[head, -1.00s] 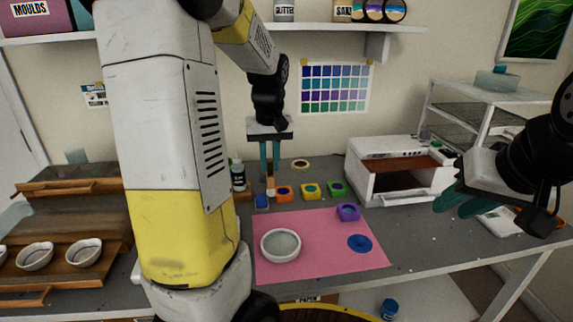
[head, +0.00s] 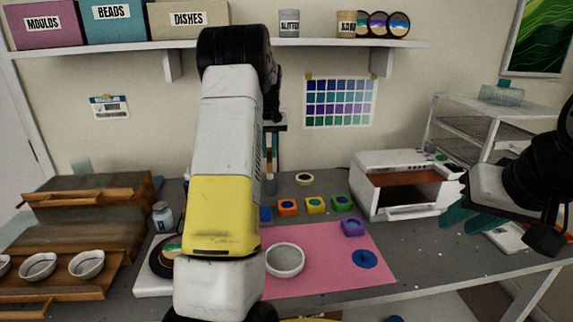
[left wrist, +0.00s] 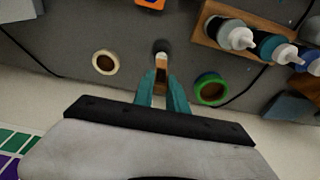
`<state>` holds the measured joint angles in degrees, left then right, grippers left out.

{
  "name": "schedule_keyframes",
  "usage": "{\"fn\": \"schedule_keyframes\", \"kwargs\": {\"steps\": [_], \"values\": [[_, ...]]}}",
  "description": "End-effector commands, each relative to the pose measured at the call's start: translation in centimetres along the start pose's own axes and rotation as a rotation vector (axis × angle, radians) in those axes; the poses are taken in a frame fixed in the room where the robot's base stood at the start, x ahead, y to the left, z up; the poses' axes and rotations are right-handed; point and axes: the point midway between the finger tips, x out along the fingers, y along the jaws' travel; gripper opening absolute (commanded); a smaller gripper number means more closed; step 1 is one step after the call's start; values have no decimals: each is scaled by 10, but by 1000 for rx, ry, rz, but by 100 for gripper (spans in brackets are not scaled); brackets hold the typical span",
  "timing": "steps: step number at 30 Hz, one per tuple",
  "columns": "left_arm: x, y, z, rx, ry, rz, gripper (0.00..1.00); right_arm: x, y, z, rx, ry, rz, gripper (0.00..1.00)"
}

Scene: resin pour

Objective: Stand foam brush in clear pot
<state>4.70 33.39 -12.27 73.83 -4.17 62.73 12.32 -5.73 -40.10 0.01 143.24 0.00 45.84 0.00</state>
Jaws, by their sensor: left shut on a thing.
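My left gripper (head: 271,152) is shut on the foam brush (left wrist: 161,68), whose wooden handle shows between the teal fingers in the left wrist view. The brush points down over the back of the grey table, with a pale band and dark end below the fingers. Whether its end touches anything is unclear. My forearm hides part of this area in the head view. A pale round pot with greyish contents (head: 285,260) stands on the pink mat (head: 325,276); I cannot tell whether it is the clear pot.
Blue (head: 265,213), orange (head: 287,207), yellow (head: 315,205) and green (head: 341,202) pots line up behind the mat. A purple pot (head: 353,227) is on its edge. A cream ring (left wrist: 105,62), green ring (left wrist: 211,90) and bottle rack (left wrist: 225,38) flank the brush.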

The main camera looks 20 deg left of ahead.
Motion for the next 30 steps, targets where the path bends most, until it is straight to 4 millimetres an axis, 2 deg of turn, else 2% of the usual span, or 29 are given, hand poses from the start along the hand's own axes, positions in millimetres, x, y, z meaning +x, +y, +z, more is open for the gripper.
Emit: {"fn": "schedule_keyframes", "kwargs": {"steps": [5, 13, 26, 27, 30], "values": [[13, 0, 2, -1, 0, 0, 0, 0, 0, 0, 0, 0, 0, 31], [53, -1, 7, -2, 1, -1, 0, 0, 0, 0, 0, 0, 0, 31], [60, 0, 5, -1, 1, 0, 0, 0, 0, 0, 0, 0, 0, 31], [59, 0, 5, -1, 1, 0, 23, 0, 0, 0, 0, 0, 0, 31], [59, 0, 5, -1, 2, 0, 39, 0, 0, 0, 0, 0, 0, 31]]}}
